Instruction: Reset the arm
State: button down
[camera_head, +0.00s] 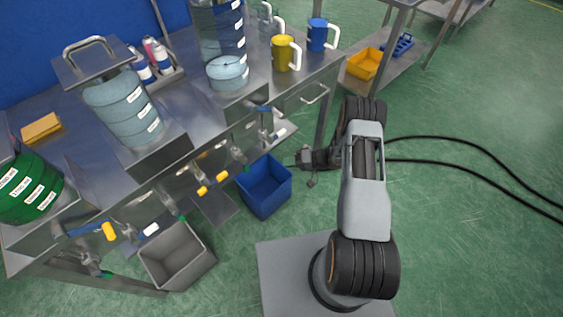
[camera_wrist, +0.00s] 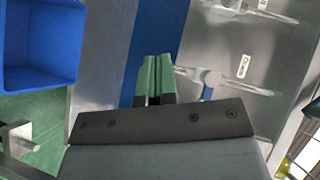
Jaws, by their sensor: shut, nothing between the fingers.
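My gripper (camera_head: 301,160) is at the end of my folded arm in the head view, close to the front of the steel workbench (camera_head: 190,118) and just right of the blue bin (camera_head: 266,187). In the wrist view, the green fingers of my gripper (camera_wrist: 154,80) are together, with nothing between them. The blue bin (camera_wrist: 40,45) shows at the upper left of that view, apart from the fingers. The fingers point at the bench's metal front.
Valves with yellow handles (camera_head: 212,185) stick out from the bench front. Yellow (camera_head: 286,52) and blue (camera_head: 319,35) jugs stand on the bench. Black cables (camera_head: 470,150) cross the open green floor at right.

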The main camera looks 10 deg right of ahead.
jog(key=shift+d, duration=0.15)
dwell(0.5)
jog(key=w+d+f+n+t+h, duration=0.1)
jog(key=d+f+t+h, duration=0.15)
jog(key=f+h, duration=0.3)
jog(key=w+d+r+h+p, duration=0.1)
jog(key=w+d+r+h, duration=0.1)
jog(key=d+h, duration=0.4)
jog(key=s+d+r+g+h+p, duration=0.1)
jog(key=s+d+r+h+p, duration=0.15)
jog(key=r, duration=0.45)
jog(key=s+d+r+g+h+p, duration=0.1)
jog(key=s+d+r+g+h, duration=0.1)
jog(key=d+r, duration=0.35)
jog(key=s+a+r+p, duration=0.3)
jog(key=s+r, duration=0.3)
jog(key=r, duration=0.6)
jog(key=s+a+r+m+y+p, duration=0.1)
jog(key=s+a+r+p, duration=0.2)
jog(key=r, duration=1)
jog(key=s+a+r+p, duration=0.3)
jog(key=s+a+r, duration=0.4)
jog(key=r, duration=0.5)
jog(key=shift+s+r+t, duration=0.2)
jog(key=shift+s+t, duration=0.15)
jog(key=shift+s, duration=0.65)
